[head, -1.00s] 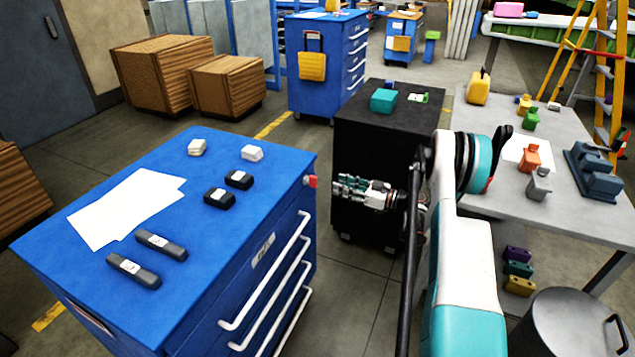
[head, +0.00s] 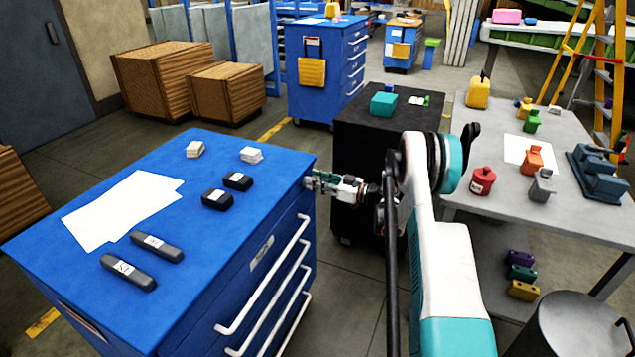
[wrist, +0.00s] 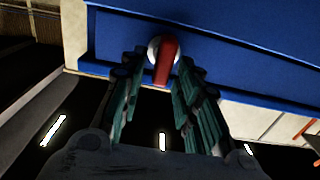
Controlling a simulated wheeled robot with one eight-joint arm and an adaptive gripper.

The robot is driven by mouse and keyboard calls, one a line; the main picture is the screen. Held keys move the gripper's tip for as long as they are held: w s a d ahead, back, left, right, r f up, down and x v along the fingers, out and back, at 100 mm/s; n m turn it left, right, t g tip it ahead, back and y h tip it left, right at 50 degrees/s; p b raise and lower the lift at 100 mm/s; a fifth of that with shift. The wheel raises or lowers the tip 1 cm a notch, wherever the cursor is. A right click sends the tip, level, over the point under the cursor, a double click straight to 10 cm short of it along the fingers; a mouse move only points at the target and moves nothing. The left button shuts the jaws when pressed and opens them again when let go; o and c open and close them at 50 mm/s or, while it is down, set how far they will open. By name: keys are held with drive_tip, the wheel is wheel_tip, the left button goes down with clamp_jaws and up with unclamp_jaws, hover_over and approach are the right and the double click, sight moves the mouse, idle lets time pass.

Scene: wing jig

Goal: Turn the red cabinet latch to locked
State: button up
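The red latch (wrist: 166,60) is on the blue cabinet's side, a red handle on a pale round base. In the wrist view its handle hangs almost straight down, slightly tilted. My gripper (wrist: 160,78) is open, its two green-padded fingers on either side of the handle's lower part. The right finger looks very near the handle; I cannot tell if it touches. In the head view my gripper (head: 312,181) is at the upper corner of the blue cabinet (head: 215,265) and hides the latch.
Black boxes (head: 217,198), pale blocks and white paper (head: 125,208) lie on the cabinet top. White drawer handles (head: 265,275) stick out below my gripper. A black cabinet (head: 365,150) stands behind my arm. A grey table (head: 590,220) with several parts is at right.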

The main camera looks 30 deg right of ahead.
clamp_jaws()
drive_tip(key=shift+m, duration=0.3)
drive_tip(key=shift+w+d+f+m, duration=0.15)
drive_tip(key=shift+d+f+m, duration=0.15)
drive_tip(key=shift+m, duration=2.6)
drive_tip(key=shift+w+d+f+m, duration=0.2)
drive_tip(key=shift+f+m, duration=0.15)
drive_tip(key=shift+m, duration=2.55)
drive_tip(key=shift+w+d+f+m, duration=0.15)
drive_tip(key=shift+d+f+m, duration=0.15)
drive_tip(key=shift+m, duration=2.6)
drive_tip(key=shift+o, duration=1.6)
unclamp_jaws()
